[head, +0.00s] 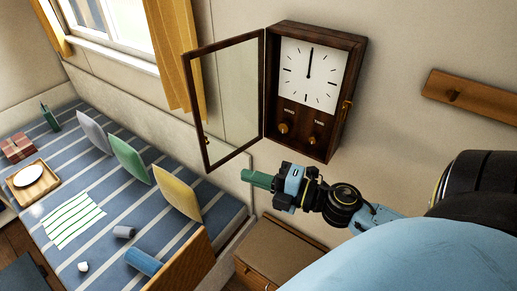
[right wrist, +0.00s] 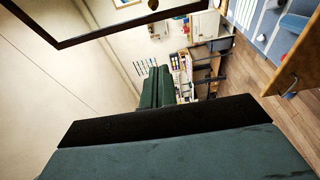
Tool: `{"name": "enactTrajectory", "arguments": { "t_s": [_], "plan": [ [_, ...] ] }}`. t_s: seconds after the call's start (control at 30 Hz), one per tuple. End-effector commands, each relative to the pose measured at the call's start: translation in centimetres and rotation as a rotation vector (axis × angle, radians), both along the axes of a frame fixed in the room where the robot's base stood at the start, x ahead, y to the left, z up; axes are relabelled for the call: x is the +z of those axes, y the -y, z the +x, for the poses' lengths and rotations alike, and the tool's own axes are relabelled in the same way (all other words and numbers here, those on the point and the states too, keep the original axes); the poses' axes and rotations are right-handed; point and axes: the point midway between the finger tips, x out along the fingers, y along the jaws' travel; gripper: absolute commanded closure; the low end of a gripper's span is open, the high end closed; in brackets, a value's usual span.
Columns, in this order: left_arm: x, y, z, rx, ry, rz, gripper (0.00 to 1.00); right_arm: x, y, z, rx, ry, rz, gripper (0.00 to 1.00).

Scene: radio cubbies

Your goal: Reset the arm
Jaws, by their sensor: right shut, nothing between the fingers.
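My right gripper (head: 258,179) reaches in from the lower right in the head view. Its green fingers are closed together and hold nothing. They point left, just below the open glass door (head: 228,95) of a dark wooden wall clock (head: 310,75); I see no clear contact. In the right wrist view the closed fingers (right wrist: 157,88) show above the dark gripper body, with the door's dark frame (right wrist: 100,28) beyond at the upper left. The clock has a white face and two knobs below it. My left gripper is not in view.
A wooden cabinet (head: 285,248) stands below the gripper. A bed with a striped blue cover (head: 85,235) at the left holds several cushions, a tray (head: 48,184) and small items. A wooden peg rail (head: 485,100) is on the wall at right.

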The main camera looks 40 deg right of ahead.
Motion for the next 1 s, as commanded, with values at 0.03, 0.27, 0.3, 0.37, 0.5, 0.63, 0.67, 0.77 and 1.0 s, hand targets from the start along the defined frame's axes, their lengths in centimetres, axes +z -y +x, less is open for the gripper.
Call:
{"name": "enactTrajectory", "arguments": {
  "t_s": [0.03, 0.27, 0.3, 0.37, 0.5, 0.63, 0.67, 0.77, 1.0],
  "plan": [
    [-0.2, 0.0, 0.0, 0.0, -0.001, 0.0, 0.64, -0.1, 0.1, -0.5, -0.002, 0.0, 0.001, 1.0],
    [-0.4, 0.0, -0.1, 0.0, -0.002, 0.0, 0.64, 0.0, 0.1, -1.4, -0.001, 0.0, 0.0, 1.0],
    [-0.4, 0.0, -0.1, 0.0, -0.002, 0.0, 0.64, 0.1, 0.1, -1.4, -0.001, 0.0, 0.0, 1.0],
    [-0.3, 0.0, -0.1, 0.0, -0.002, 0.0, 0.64, 0.1, 0.1, -1.4, -0.001, 0.001, 0.0, 1.0],
    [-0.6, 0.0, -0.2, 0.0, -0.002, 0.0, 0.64, -1.1, 0.6, -1.1, -0.021, -0.022, 0.019, 1.0],
    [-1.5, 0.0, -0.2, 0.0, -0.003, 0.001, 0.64, -6.6, 2.7, -0.4, -0.116, -0.127, 0.109, 1.0],
    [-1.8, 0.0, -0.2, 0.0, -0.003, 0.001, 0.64, -8.5, 3.3, -0.3, -0.147, -0.164, 0.14, 1.0],
    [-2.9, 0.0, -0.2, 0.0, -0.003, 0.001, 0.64, -15.8, 5.4, -0.5, -0.273, -0.305, 0.256, 1.0],
    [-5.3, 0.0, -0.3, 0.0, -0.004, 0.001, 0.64, -33.6, 7.6, -4.7, -0.579, -0.656, 0.511, 1.0]
  ]
}}
